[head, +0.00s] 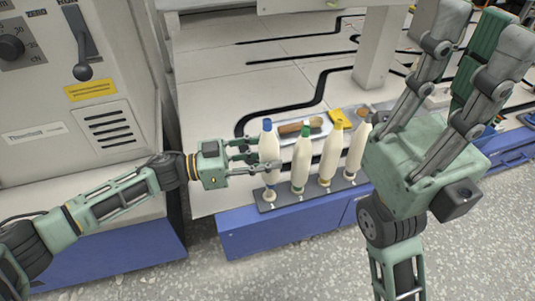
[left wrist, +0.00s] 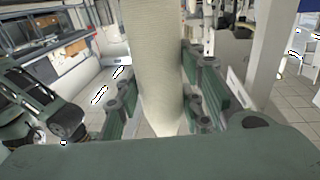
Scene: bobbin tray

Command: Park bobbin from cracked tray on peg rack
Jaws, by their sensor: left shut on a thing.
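My left gripper (head: 255,158) is shut on a cream bobbin with a blue top (head: 267,147). The bobbin is upright at the left end of the dark peg rack (head: 312,193), its lower end close above or on the leftmost position; I cannot tell which. The bobbin's pale body (left wrist: 155,60) stands between the fingers in the left wrist view. Beside it on the rack stand a green-topped bobbin (head: 301,162), a yellow-topped bobbin (head: 331,155) and another bobbin (head: 357,150), partly hidden by my right arm. My right gripper (head: 470,50) is raised, its fingers apart and empty.
A pale tray (head: 325,131) with a brown object (head: 298,127) lies behind the rack; I see no clear crack. A yellow item (head: 343,118) is next to it. A grey control cabinet (head: 85,110) stands at the left. A post (head: 380,50) rises behind.

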